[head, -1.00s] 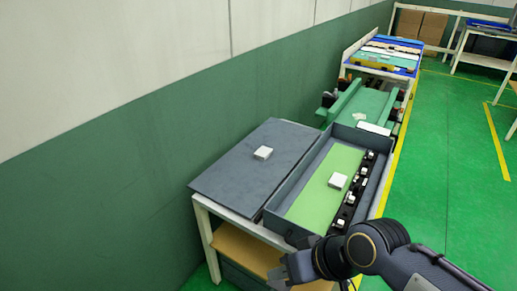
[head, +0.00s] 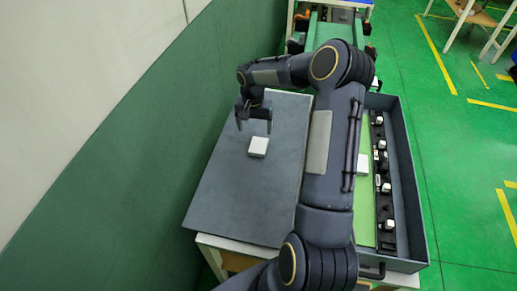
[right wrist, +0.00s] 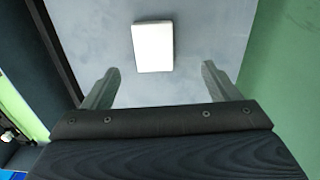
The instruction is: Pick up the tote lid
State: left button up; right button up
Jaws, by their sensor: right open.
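The tote lid (head: 235,195) is a flat dark grey panel lying on the table at the left of the open tote. A small white block (head: 258,147) sits on its upper face. My right gripper (head: 254,122) is open and empty over the far part of the lid, just beyond the white block. In the right wrist view the lid (right wrist: 200,25) fills the middle, and the white block (right wrist: 153,46) shows between and beyond the two spread fingertips. I cannot tell the exact height above the lid. My left gripper is out of view.
The grey tote (head: 408,185) stands right of the lid, with a green floor and a row of small dark parts with white tops. My right arm crosses above it and hides part of it. The green wall (head: 120,160) runs close along the lid's left side.

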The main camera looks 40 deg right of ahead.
aim_at(259, 144)
jog(key=f, duration=0.2)
jog(key=d+f+p, duration=0.1)
jog(key=f, duration=0.2)
jog(key=f+p, duration=0.1)
jog(key=f, duration=0.2)
jog(key=shift+s+d+f, duration=0.15)
jog(key=shift+s+f, duration=0.1)
jog(key=shift+s, duration=0.05)
jog(key=shift+f, duration=0.45)
jog(key=c, duration=1.2)
jog(key=shift+c, duration=0.4)
jog(key=shift+r, duration=0.2)
